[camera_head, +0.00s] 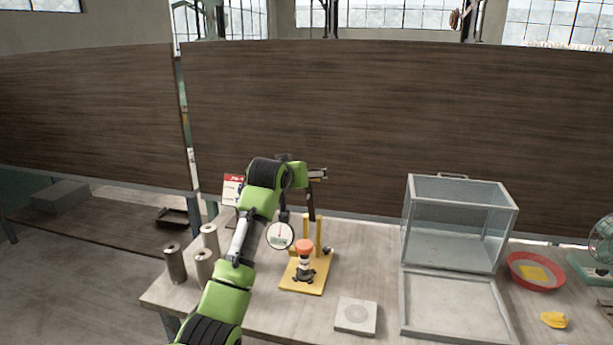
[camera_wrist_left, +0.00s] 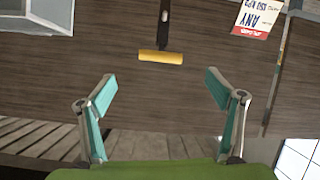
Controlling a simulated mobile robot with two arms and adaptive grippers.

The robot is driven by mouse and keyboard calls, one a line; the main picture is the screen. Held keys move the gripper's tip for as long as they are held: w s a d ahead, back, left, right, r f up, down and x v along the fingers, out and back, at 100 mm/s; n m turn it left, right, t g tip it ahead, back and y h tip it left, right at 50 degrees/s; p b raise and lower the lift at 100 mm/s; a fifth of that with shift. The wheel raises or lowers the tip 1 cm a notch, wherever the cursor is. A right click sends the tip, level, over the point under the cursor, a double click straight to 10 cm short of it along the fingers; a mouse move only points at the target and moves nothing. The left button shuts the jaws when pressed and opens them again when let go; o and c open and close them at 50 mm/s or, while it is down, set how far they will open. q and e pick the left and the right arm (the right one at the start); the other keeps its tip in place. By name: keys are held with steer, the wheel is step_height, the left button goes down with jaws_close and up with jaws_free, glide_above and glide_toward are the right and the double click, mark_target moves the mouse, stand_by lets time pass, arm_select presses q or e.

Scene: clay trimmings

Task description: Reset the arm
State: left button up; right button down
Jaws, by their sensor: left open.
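My left arm reaches in from the bottom left in the head view and bends over the table. My left gripper (camera_head: 318,174) is raised above the yellow stand (camera_head: 302,276), and its fingers are hard to make out there. In the left wrist view the left gripper (camera_wrist_left: 160,88) is open, with two teal fingers spread wide and nothing between them. A yellow bar on a dark handle (camera_wrist_left: 160,57) shows beyond the fingertips in that view, apart from them. My right gripper is in neither view.
A round dial (camera_head: 280,236) and an orange-topped piece (camera_head: 304,247) are at the stand. Several metal cylinders (camera_head: 175,264) stand on the left. A pale square block (camera_head: 356,315), clear case (camera_head: 459,222) and red bowl (camera_head: 536,271) lie to the right. A sign (camera_wrist_left: 259,17) hangs behind.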

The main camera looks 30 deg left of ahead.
arm_select(q)
steer(key=s+d+f+m+g+h, duration=0.1)
steer(key=s+d+f+m+g, duration=0.1)
steer(key=s+d+f, duration=0.7)
steer(key=s+d+f+m+g+h, duration=0.1)
steer(key=s+d+f+m+g, duration=0.1)
steer(key=s+f, duration=1.25)
steer(key=s+d+f+m+g, duration=0.1)
steer(key=s+d+f+g, duration=0.2)
steer(key=s, duration=0.6)
steer(key=s+d+f+m+h, duration=0.1)
steer(key=s+d+f, duration=0.3)
steer(key=s, duration=0.6)
steer(key=s+d+f+m+g, duration=0.1)
steer(key=s+d+f+g, duration=0.2)
steer(key=s, duration=0.6)
step_height(320, 180, down, 32)
steer(key=s+b, duration=0.2)
steer(key=b, duration=0.1)
steer(key=s+a+f+g+b, duration=0.1)
steer(key=s+a+f+b, duration=0.2)
steer(key=s+f, duration=1.4)
steer(key=shift+a+f+g, duration=0.2)
steer(key=shift+f+g, duration=0.2)
steer(key=shift+f, duration=0.1)
